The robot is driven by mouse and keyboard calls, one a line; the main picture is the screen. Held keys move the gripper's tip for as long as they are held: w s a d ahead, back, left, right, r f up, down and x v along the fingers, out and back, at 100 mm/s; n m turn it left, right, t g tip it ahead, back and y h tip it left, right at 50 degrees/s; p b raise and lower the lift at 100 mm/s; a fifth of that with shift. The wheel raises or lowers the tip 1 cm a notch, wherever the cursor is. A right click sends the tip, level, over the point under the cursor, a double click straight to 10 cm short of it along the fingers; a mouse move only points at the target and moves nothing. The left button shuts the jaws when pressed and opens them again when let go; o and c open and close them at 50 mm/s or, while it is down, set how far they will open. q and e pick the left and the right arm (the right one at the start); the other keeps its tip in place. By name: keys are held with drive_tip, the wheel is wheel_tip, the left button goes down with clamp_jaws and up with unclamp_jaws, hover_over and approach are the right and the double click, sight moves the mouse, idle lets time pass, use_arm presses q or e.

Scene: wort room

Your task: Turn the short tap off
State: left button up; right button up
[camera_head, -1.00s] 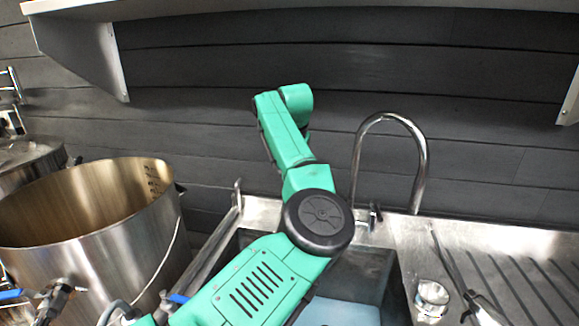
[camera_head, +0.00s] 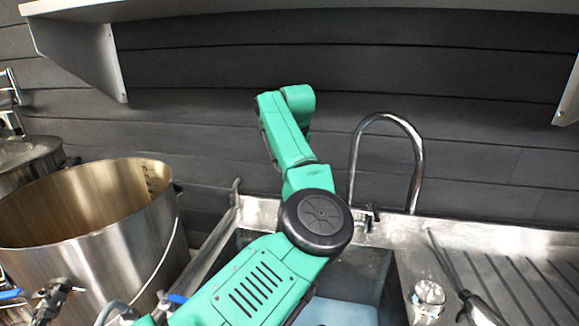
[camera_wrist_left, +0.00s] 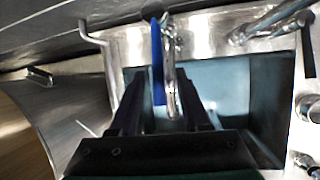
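The short tap (camera_wrist_left: 172,75) shows in the left wrist view, a metal spout with a long blue lever (camera_wrist_left: 158,62) beside it at the back of the sink. In the head view my green left arm hides it. My left gripper (camera_wrist_left: 160,102) is open, its dark fingers spread on either side of the spout and the lower end of the lever. I cannot tell whether a finger touches the lever. In the head view the left gripper is hidden behind the arm. My right gripper is in neither view.
A tall gooseneck tap (camera_head: 416,165) stands right of the arm. The steel sink (camera_head: 375,258) holds a pale blue surface. A large steel pot (camera_head: 120,250) stands left. A shelf (camera_head: 300,8) hangs above.

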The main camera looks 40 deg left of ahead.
use_arm(q)
drive_tip(key=shift+s+d+r, duration=0.1)
drive_tip(key=shift+r, duration=0.25)
drive_tip(key=b+v, duration=0.1)
drive_tip(key=v, duration=1.2)
drive_tip(key=shift+s+r, duration=0.15)
drive_tip(key=shift+r, duration=0.2)
drive_tip(key=shift+d, duration=0.1)
